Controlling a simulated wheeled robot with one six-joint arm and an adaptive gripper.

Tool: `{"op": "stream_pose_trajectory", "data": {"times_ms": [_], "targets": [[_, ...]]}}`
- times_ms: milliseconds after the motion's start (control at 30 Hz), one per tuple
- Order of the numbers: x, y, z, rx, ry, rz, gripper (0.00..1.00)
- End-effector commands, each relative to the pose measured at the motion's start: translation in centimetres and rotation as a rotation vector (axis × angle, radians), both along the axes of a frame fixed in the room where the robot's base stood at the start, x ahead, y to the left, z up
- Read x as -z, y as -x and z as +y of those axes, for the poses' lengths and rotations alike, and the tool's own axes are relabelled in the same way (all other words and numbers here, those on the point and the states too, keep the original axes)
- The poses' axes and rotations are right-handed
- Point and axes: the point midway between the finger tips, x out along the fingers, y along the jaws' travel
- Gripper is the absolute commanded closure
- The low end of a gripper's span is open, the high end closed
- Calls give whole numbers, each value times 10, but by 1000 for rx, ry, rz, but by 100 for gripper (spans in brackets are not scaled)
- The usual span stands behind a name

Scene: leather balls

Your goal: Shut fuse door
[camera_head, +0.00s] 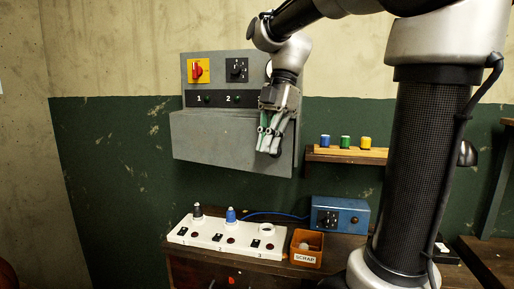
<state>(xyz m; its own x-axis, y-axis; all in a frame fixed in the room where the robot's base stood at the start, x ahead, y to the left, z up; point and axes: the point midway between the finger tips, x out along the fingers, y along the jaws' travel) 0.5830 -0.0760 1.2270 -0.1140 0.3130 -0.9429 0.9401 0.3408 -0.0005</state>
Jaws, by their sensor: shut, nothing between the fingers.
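A grey fuse box hangs on the wall, with a red-and-yellow switch (197,71), a black switch (237,69) and the numbers 1 and 2 on its upper panel (216,63). Below them is a plain grey door panel (215,140), wider than the upper panel and standing out in front of it. I cannot tell if it is fully closed. My gripper (269,150) is shut and empty, pointing down in front of the panel's right part. It hides part of the panel and of the third switch; contact with the panel cannot be told.
A wooden shelf (346,155) holds a blue, a green and a yellow fuse. Below stand a white fuse strip (217,244) with a black and a blue fuse, an orange scrap bin (306,253) and a blue box (339,215). Wall left of the fuse box is clear.

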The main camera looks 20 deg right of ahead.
Motion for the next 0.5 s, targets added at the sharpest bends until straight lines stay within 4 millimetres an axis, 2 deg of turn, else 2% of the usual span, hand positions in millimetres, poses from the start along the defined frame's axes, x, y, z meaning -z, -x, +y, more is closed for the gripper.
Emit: {"op": "stream_pose_trajectory", "data": {"times_ms": [33, 200, 500], "targets": [[0, -7, -10, 5, 1, 2, 100], [0, -28, -36, 4, -1, 1, 100], [0, -50, -59, 2, 0, -2, 100]]}}
